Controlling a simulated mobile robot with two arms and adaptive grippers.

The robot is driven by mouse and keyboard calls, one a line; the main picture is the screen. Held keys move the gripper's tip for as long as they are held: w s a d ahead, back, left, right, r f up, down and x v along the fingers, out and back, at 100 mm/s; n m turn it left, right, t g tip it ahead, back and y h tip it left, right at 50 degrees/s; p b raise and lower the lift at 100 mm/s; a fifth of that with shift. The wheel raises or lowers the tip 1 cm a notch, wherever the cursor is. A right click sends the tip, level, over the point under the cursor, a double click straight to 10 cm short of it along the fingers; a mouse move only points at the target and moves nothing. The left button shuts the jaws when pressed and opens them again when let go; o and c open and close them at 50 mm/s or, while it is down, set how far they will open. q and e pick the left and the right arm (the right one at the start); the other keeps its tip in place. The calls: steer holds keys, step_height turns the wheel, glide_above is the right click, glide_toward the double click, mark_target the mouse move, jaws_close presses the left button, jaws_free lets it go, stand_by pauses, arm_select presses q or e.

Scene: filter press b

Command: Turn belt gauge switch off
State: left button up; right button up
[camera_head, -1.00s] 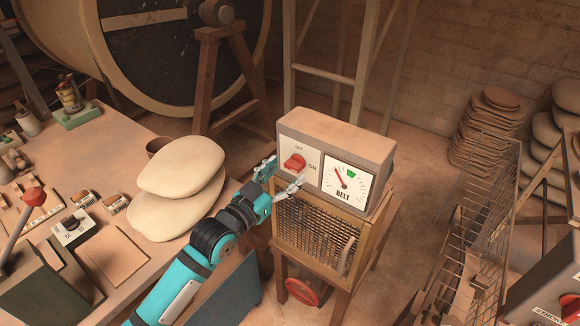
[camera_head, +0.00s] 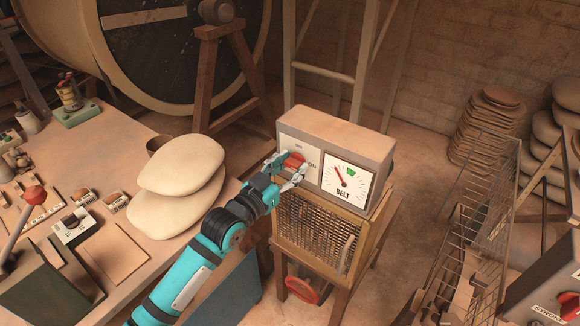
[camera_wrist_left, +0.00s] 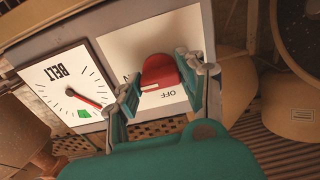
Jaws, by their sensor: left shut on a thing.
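The belt gauge box (camera_head: 340,135) stands on a wooden stand with a mesh front. Its left panel carries the red switch (camera_head: 294,160) between the OFF and ON labels. Its right panel is the BELT dial (camera_head: 347,180) with a red needle and a green patch. My left gripper (camera_head: 286,170) is at the switch. In the left wrist view its two fingers (camera_wrist_left: 162,90) stand either side of the red switch (camera_wrist_left: 159,73), shut on it. The switch's white mark shows near the OFF label. My right gripper is not in view.
A workbench (camera_head: 100,240) at the left holds two pale rounded sacks (camera_head: 180,165) close beside my left arm. A wire rack (camera_head: 480,220) stands at the right. A red handwheel (camera_head: 302,290) is below the box.

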arm_select(q)
steer(key=shift+n+p, duration=0.3)
steer(key=shift+n, duration=0.1)
steer(key=n+p, duration=0.1)
steer(key=n, duration=0.1)
steer(key=shift+n, duration=0.4)
steer(key=n+p, duration=0.1)
steer(key=n, duration=0.2)
steer(key=shift+n+p, duration=0.3)
steer(key=shift+p, duration=0.05)
steer(key=n+p, duration=0.1)
steer(key=n, duration=0.4)
steer(key=shift+n, duration=0.3)
steer(key=n+p, duration=0.1)
steer(key=n, duration=0.4)
